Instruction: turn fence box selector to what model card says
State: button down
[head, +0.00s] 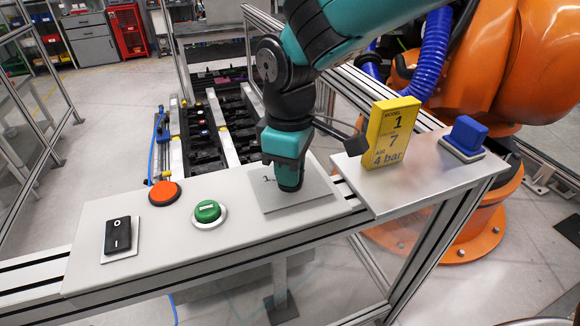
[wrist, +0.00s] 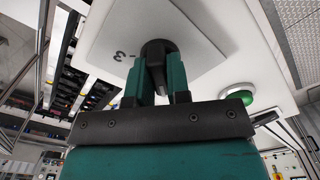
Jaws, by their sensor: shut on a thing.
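The selector is a dark knob (wrist: 157,52) on a light square plate (head: 322,193) on the fence box top. My gripper (head: 288,175) comes down over it from above. In the wrist view, my gripper's teal fingers (wrist: 160,78) are shut on the knob from both sides. A "3" shows on the plate in the wrist view, and a "1" is partly visible at its far left in the head view. Other marks are hidden. I cannot tell which mark the knob points at. The yellow model card (head: 391,132) stands upright to the right, reading "MODEL 1", "7" and "4 bar".
A green button (head: 207,211), an orange-red button (head: 165,194) and a black rocker switch (head: 118,236) sit left of the selector. A blue block-shaped control (head: 467,134) is right of the card. An orange robot (head: 480,80) stands behind. Fence rails run around the box.

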jog(key=shift+a+r, duration=0.1)
jog(key=c, duration=1.1)
grip_release()
notch_tip(320, 180, up, 17)
jog(key=b, duration=0.3)
jog(key=shift+r, duration=0.15)
